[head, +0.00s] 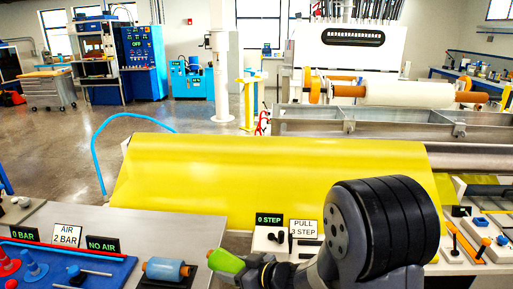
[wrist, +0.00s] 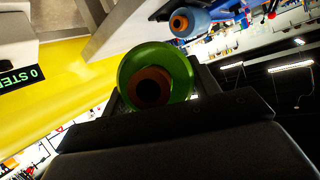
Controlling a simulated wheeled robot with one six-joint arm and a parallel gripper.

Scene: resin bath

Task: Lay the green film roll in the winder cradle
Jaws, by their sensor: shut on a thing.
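The green film roll (head: 226,261) is held in my gripper (head: 244,268) at the bottom centre of the head view, above the front bench edge and slightly tilted. In the wrist view the green film roll (wrist: 178,65) is seen end-on, with a brown core, and my gripper (wrist: 155,98) is shut on it. A blue film roll (head: 166,269) with an orange-brown core lies on a dark base to the left of the green roll, apart from it. The blue roll also shows in the wrist view (wrist: 190,20). I cannot tell for sure which part is the winder cradle.
A grey bench (head: 205,222) carries a blue tray (head: 110,268) with red and blue parts, and signs such as "AIR 2 BAR". A wide yellow film sheet (head: 270,180) spans behind.

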